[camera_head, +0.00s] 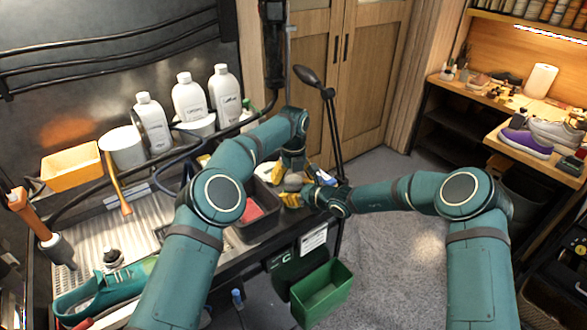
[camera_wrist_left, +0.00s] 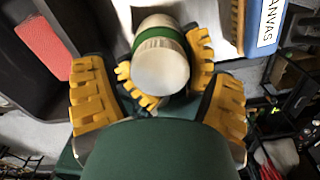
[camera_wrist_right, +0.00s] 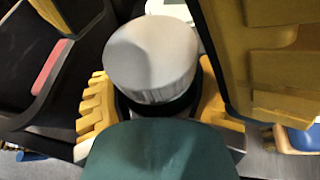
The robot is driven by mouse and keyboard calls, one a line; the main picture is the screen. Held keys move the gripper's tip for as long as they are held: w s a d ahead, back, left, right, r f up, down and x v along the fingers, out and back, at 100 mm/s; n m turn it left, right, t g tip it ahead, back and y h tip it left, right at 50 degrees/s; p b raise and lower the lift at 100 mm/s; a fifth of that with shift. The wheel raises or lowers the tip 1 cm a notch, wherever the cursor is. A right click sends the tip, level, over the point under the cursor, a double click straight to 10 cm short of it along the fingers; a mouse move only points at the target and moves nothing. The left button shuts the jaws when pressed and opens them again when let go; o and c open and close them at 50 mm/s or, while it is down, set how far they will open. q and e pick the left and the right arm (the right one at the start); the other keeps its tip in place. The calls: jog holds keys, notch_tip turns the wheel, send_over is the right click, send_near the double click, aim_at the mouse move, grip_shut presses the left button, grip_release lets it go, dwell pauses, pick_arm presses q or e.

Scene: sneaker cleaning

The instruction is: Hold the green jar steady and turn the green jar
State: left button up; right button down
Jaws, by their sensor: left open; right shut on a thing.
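The green jar (camera_wrist_left: 165,38) has a pale body or lid and a green band in the left wrist view. Its round grey-white end (camera_wrist_right: 150,55) faces the camera in the right wrist view. It looks small and grey in the head view (camera_head: 294,182). My right gripper (camera_wrist_right: 152,85) is shut on the jar, with yellow fingers on either side, and holds it near the bench edge. My left gripper (camera_wrist_left: 157,90) is open, its yellow fingers spread on both sides of the jar's pale end. I cannot tell whether they touch it.
A dark bin (camera_head: 263,222) with a red item lies beside the grippers. A "CANVAS" label (camera_wrist_left: 270,22) is close by in the left wrist view. A thin lamp (camera_head: 330,110) rises behind. A green bin (camera_head: 322,294) is below.

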pick_arm(q)
jog(key=shift+f, duration=0.5)
jog(key=c, duration=1.3)
jog(key=n, duration=0.3)
jog(key=shift+n, duration=0.3)
jog(key=o, duration=1.3)
jog(key=shift+c, duration=0.2)
